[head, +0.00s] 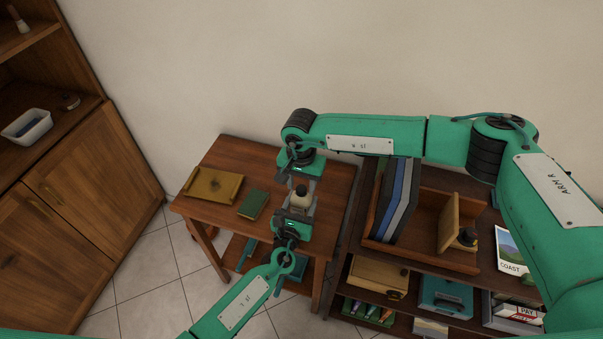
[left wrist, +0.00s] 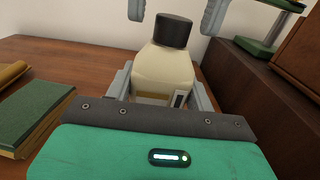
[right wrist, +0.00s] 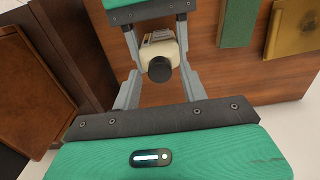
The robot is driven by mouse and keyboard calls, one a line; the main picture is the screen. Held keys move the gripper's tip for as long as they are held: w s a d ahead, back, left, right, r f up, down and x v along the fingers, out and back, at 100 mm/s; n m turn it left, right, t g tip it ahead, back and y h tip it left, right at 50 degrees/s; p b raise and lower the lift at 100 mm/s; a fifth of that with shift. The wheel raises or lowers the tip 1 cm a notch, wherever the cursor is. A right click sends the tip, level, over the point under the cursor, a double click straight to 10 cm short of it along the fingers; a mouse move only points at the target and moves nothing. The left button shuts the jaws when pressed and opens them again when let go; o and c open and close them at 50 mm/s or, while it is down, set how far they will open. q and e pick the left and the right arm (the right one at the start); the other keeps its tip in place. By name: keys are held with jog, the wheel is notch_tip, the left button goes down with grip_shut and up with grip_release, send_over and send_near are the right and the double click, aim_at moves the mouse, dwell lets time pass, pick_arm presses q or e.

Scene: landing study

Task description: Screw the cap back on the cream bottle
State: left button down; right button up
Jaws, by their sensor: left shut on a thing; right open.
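The cream bottle (head: 299,201) stands upright over the small wooden table, its pale body narrowing to a shoulder; it fills the middle of the left wrist view (left wrist: 163,72). A dark cap (left wrist: 173,30) sits on its neck, seen from above in the right wrist view (right wrist: 159,69). I cannot tell how tightly it is threaded. My left gripper (head: 299,207) is shut on the bottle's body, a finger on each side. My right gripper (left wrist: 176,12) is open above, its fingers apart on either side of the cap, not touching it.
On the small table (head: 228,155) lie a yellowish tray-like board (head: 212,185) and a green book (head: 253,203), left of the bottle. A dark shelf unit with upright binders (head: 397,200) and a wooden organizer stands close on the right. A wall is behind.

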jog(key=shift+f, duration=0.55)
grip_shut()
